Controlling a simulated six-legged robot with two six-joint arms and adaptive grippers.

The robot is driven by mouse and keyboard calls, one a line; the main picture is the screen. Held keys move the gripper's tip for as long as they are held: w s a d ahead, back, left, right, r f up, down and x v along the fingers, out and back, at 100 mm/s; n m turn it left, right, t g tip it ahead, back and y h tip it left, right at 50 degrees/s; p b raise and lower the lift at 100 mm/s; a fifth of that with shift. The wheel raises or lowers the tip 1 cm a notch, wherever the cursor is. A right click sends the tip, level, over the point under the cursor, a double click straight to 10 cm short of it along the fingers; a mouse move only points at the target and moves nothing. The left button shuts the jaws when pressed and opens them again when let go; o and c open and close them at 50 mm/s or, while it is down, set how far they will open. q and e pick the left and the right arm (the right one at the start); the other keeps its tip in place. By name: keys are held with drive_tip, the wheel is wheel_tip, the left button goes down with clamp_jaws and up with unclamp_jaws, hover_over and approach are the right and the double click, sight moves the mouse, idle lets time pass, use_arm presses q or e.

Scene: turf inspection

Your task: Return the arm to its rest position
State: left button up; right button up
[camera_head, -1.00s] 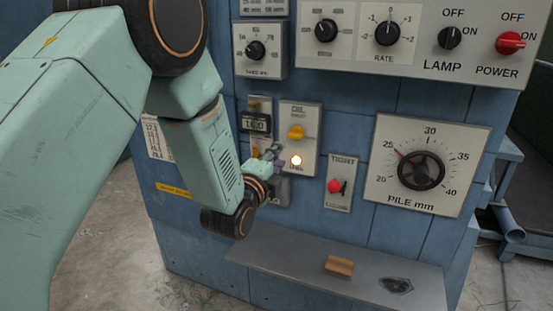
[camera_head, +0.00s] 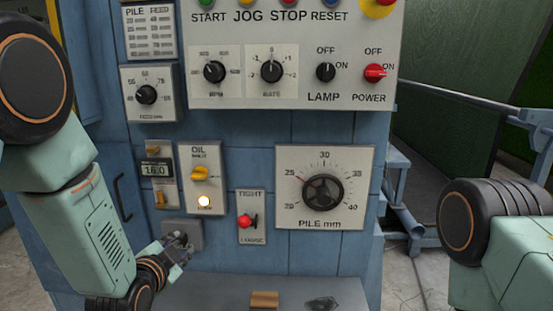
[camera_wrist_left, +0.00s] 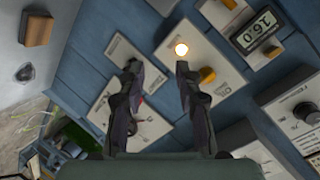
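My left arm comes in from the left in the head view. Its gripper (camera_head: 180,243) is below the OIL plate (camera_head: 201,178), in front of the blue machine's lower front. In the left wrist view the two dark fingers (camera_wrist_left: 157,68) are apart with nothing between them. The OIL plate has a yellow knob (camera_head: 200,174) and a lit lamp (camera_head: 203,201); the lamp also shows just beyond the fingers in the left wrist view (camera_wrist_left: 181,49). Part of my right arm (camera_head: 490,225) shows at the right edge; its gripper is out of view.
The TIGHT plate with a red knob (camera_head: 245,221) and the PILE dial (camera_head: 323,191) are right of the gripper. A grey shelf (camera_head: 215,290) with a wooden block (camera_head: 264,300) juts out below. A display (camera_head: 156,170) reads 16.0. Blue metal framework (camera_head: 410,222) stands at the right.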

use_arm(q)
drive_tip(key=s+f+n+g, duration=0.5)
drive_tip(key=s+f, duration=0.6)
drive_tip(key=s, duration=0.2)
drive_tip(key=s+f+n+g, duration=0.5)
drive_tip(key=s+f, duration=0.5)
drive_tip(key=s, duration=0.3)
drive_tip(key=s+f+g, duration=0.2)
drive_tip(key=s, duration=0.5)
drive_tip(key=s+f+g, duration=0.2)
drive_tip(key=s, duration=0.5)
drive_tip(key=shift+s+a+f+n, duration=0.25)
drive_tip(key=shift+s+f+n, duration=0.05)
drive_tip(key=shift+s+f, duration=0.05)
